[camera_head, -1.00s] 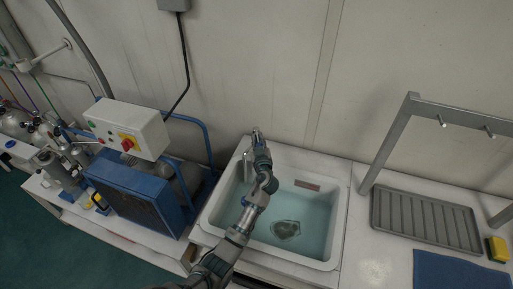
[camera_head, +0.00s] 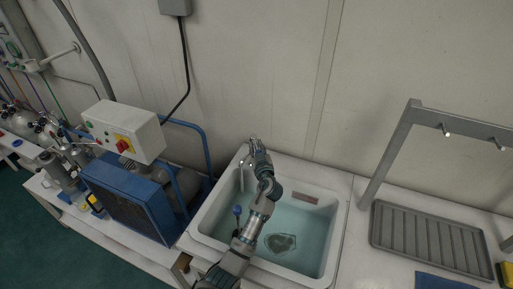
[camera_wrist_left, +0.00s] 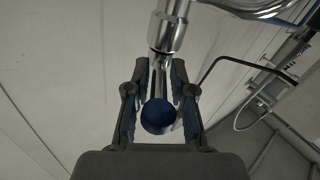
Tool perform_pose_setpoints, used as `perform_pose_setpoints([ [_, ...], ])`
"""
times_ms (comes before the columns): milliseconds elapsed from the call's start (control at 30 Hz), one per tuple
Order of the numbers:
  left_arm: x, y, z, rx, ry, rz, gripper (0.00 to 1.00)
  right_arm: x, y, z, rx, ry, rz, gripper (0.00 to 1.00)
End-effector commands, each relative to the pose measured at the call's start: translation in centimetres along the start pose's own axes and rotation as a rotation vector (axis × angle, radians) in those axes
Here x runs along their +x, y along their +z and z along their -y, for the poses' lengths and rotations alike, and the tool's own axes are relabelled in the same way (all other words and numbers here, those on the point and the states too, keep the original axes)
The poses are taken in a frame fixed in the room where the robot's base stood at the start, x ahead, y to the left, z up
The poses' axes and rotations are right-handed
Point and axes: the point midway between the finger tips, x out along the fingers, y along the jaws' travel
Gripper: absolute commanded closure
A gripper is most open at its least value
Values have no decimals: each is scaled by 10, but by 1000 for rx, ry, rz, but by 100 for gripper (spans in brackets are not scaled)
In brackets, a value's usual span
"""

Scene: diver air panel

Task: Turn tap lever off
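My left gripper (camera_head: 256,143) is over the back edge of the sink, at the tap, and hides much of it. In the left wrist view its two fingers (camera_wrist_left: 158,68) are apart. A chrome lever (camera_wrist_left: 159,82) with a round blue end (camera_wrist_left: 158,117) lies between them. I cannot tell whether a finger touches it. The chrome tap body (camera_wrist_left: 169,32) is just beyond the fingertips, and a chrome pipe curves off at the upper right. In the head view a chrome part of the tap (camera_head: 244,172) shows left of the gripper. My right gripper is out of view.
The white sink (camera_head: 207,216) holds bluish water, with a blue-topped item (camera_head: 237,211) left of my forearm. A blue compressor (camera_head: 128,198) stands left. A grey drying tray (camera_head: 432,236) lies under a metal rack (camera_head: 388,150) at right. The wall is close behind.

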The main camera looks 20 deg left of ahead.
Motion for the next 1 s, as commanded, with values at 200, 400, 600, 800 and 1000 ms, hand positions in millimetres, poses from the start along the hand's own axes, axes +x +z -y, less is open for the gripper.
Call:
perform_pose_setpoints([
  [200, -1, 0, 0, 0, 0, 0, 60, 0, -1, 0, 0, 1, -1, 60],
  [400, -6, 1, 0, 0, 1, 0, 60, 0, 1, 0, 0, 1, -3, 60],
  [600, -41, 2, -1, -1, 2, 2, 60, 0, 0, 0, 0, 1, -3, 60],
  [800, -86, 4, -2, 0, 1, 4, 60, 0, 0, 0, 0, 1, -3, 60],
  [1000, -114, 4, -2, 1, 1, 3, 60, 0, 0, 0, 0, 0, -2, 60],
])
